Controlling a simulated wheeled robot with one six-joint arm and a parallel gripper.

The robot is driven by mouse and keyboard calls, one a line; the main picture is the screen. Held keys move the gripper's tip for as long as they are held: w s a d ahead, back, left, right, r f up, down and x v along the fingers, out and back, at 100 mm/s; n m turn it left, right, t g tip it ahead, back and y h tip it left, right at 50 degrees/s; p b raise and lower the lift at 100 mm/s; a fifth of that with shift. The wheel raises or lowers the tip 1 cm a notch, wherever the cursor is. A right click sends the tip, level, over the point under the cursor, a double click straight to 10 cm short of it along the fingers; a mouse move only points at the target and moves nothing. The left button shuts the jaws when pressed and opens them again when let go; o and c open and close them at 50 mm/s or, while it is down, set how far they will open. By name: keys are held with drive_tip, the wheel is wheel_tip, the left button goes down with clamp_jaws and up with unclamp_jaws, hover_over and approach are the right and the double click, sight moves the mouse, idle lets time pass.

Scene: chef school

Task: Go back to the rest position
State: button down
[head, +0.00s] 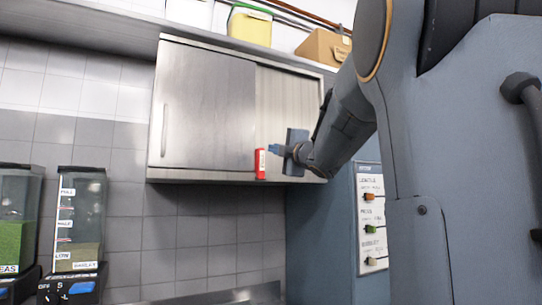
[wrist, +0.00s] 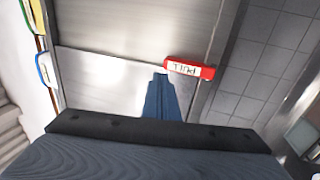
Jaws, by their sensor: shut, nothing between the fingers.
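My gripper (head: 271,148) is shut and empty, with its blue fingers together in front of the wall cabinet. It also shows in the wrist view (wrist: 160,80), where the blue fingertips end close to a red block with white lettering (wrist: 189,69). In the head view this red block (head: 260,163) stands upright at the lower edge of the cabinet, just left of and below the fingertips. Whether the fingers touch it I cannot tell. My arm reaches in from the right side of the head view.
The steel cabinet (head: 203,110) has a closed-looking left panel and a ribbed section on its right. Boxes, including a yellow one (head: 250,27), stand above it. Dispensers (head: 78,220) stand at lower left. A labelled panel (head: 371,218) is at right. Tiled wall below the cabinet is clear.

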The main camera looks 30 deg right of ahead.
drive_tip(key=s+b, duration=0.1)
drive_tip(key=s, duration=0.6)
drive_tip(key=shift+s, duration=0.15)
drive_tip(key=shift+d+f, duration=0.1)
